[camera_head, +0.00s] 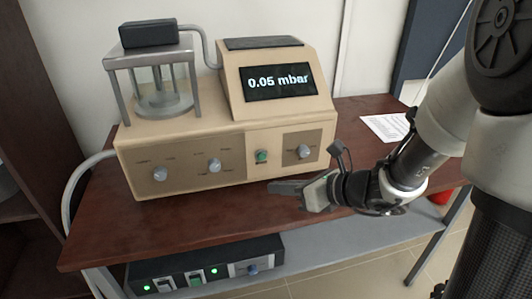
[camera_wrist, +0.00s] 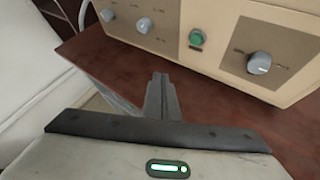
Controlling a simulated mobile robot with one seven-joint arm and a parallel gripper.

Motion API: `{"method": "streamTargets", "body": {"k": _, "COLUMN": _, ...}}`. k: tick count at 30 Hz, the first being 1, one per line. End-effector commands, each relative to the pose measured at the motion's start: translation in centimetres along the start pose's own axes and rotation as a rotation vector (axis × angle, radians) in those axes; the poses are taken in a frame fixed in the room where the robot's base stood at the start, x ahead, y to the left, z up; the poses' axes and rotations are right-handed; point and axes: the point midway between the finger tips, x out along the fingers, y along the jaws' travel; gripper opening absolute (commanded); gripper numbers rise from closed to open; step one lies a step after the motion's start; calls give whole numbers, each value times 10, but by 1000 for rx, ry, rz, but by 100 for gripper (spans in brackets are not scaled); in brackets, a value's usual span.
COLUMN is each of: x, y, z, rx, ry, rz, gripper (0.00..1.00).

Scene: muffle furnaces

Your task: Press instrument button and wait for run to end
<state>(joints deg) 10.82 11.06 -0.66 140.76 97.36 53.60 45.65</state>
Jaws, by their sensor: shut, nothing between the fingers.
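The instrument (camera_head: 235,110) is a beige box on a dark wooden table, with a sloped display (camera_head: 278,83) that reads "0.05 mbar". Its front has several grey knobs and one green button (camera_head: 262,156) between the middle and right knobs. The green button also shows in the wrist view (camera_wrist: 197,38), above and right of the fingertips. My gripper (camera_head: 272,187) is shut and empty, in front of the instrument and below the button, apart from it. In the wrist view the closed fingers (camera_wrist: 160,80) point toward the front panel.
A glass chamber in a grey frame (camera_head: 160,85) stands on the instrument's left top. A black unit (camera_head: 205,268) with green lights sits on the shelf below the table. A white paper (camera_head: 388,126) lies on the table at right. A pale hose (camera_head: 80,175) runs down at left.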

Motion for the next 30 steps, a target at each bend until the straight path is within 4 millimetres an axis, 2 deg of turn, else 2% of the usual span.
{"method": "streamTargets", "body": {"k": 13, "x": 6, "y": -3, "z": 5, "rx": -4, "ry": 0, "rz": 2, "gripper": 0}}
{"method": "streamTargets", "body": {"k": 30, "x": 55, "y": -39, "z": 41, "rx": -4, "ry": 1, "rz": 2, "gripper": 0}}
